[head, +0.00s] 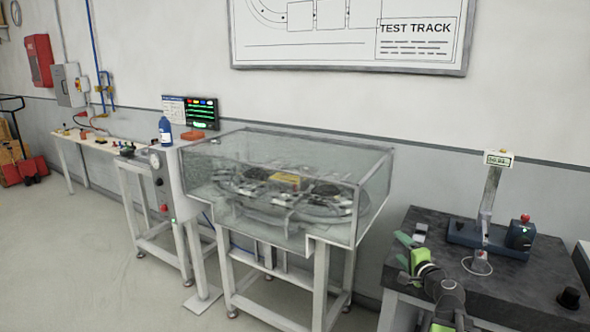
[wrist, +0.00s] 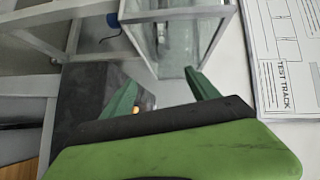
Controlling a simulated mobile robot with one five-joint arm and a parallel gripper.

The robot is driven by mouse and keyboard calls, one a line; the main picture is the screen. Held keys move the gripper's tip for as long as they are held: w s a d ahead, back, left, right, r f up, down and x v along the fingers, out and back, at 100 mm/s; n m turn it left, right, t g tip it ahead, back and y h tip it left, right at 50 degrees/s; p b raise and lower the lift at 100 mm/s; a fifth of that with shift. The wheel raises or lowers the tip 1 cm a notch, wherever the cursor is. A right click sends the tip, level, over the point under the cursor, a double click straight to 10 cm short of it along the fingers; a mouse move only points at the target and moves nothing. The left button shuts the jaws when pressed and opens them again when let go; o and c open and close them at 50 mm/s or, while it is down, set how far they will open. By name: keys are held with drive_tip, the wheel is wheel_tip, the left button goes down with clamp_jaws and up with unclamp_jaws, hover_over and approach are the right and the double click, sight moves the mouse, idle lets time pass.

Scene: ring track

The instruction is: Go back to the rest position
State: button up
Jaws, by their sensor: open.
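My gripper (head: 408,246) shows at the lower right of the head view, in front of the dark-topped table (head: 430,222). Its green fingers are spread apart in the wrist view (wrist: 165,95), with nothing between them. The arm reaches up from the bottom edge of the head view. In the wrist view the picture is turned sideways, with the test track poster (wrist: 287,60) at the right.
A glass-covered ring track (head: 285,185) on a white frame stands at the centre. The dark table holds a blue device with an upright post (head: 490,200) and a black knob (head: 569,298). A control bench (head: 150,190) stands left.

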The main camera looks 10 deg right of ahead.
drive_tip(key=w+a+f+n+g+y+b, duration=0.1)
drive_tip(key=a+f+n+g+y, duration=0.35)
drive_tip(key=a, duration=0.95)
drive_tip(key=w+a+f+n+g+y+b, duration=0.15)
drive_tip(key=a+f+n, duration=0.45)
drive_tip(key=a, duration=0.8)
drive_tip(key=s+a+f+n+g+h+b, duration=0.2)
drive_tip(key=s+a+f+n+g, duration=0.4)
drive_tip(key=s+a+f, duration=0.6)
drive_tip(key=s+d+f+g+h, duration=0.3)
drive_tip(key=s+d+g+h, duration=0.15)
drive_tip(key=s+d, duration=0.4)
wheel_tip(320, 180, up, 16)
drive_tip(key=w+d+p, duration=0.1)
drive_tip(key=w+p, duration=0.1)
drive_tip(key=p, duration=1.4)
drive_tip(key=shift+w+d+y+p, duration=0.2)
drive_tip(key=shift+d+y+p, duration=0.1)
drive_tip(key=shift+d+y, duration=0.05)
